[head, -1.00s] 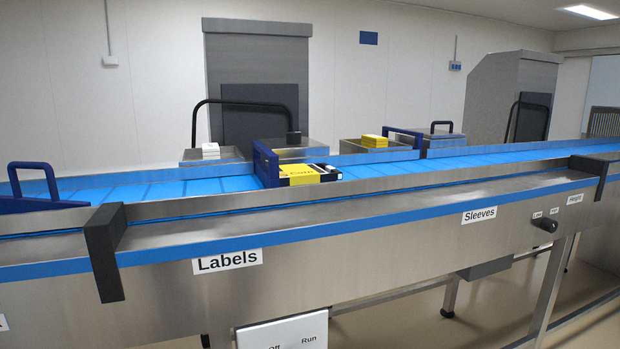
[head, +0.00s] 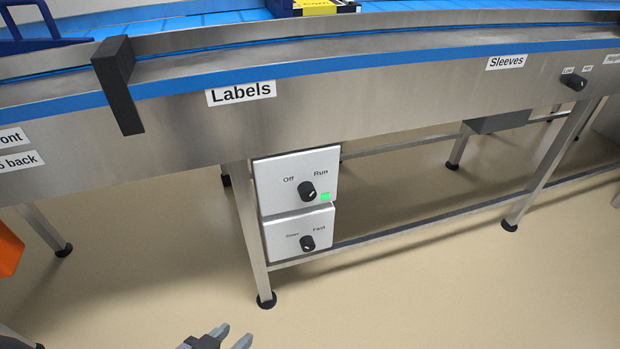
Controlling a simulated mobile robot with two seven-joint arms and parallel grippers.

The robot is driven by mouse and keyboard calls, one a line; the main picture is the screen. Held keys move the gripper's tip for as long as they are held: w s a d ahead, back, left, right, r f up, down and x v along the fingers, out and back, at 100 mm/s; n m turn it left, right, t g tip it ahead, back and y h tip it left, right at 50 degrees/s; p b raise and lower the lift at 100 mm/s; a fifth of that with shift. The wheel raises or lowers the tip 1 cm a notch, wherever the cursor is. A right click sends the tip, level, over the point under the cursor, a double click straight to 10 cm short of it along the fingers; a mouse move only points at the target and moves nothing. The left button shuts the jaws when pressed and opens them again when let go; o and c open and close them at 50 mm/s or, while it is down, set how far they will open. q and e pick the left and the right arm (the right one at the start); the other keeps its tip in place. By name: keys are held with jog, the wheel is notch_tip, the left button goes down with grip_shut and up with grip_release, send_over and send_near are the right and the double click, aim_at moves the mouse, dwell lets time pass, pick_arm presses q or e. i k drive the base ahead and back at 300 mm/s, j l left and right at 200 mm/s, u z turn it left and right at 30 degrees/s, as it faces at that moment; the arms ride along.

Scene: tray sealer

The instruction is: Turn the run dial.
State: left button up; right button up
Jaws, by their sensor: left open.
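The run dial (head: 308,191) is a black knob on the upper white panel (head: 268,181) under the conveyor, with "Off" marked to its upper left and "Run" to its upper right. A light mark shows on the knob, but its exact direction is hard to read. A green light (head: 325,197) is lit beside it. My left gripper (head: 230,337) shows at the bottom edge, open and empty, in front of and below the panels, apart from the dial. Most of its body is cut off. My right gripper is out of view.
A lower white panel (head: 285,222) has a second black knob (head: 307,243), with "Fast" at its right. A steel leg (head: 250,230) stands left of the panels. The conveyor side (head: 400,105) overhangs above. An orange object (head: 8,248) is at the left edge. The floor in front is clear.

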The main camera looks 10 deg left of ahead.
aim_at(306, 190)
jog(key=l+u, duration=0.25)
jog(key=l, duration=0.45)
jog(key=l+u, duration=0.2)
jog(key=l, duration=0.5)
jog(key=k+l+u, duration=0.25)
jog(key=l, duration=0.45)
jog(key=i+l+u, duration=0.15)
jog(key=l, duration=0.25)
jog(key=i+l+u, duration=0.1)
jog(key=l, duration=0.25)
jog(key=i+l, duration=0.15)
jog(key=i, duration=0.15)
jog(key=i+l, duration=0.1)
jog(key=i, duration=0.2)
jog(key=u, duration=0.05)
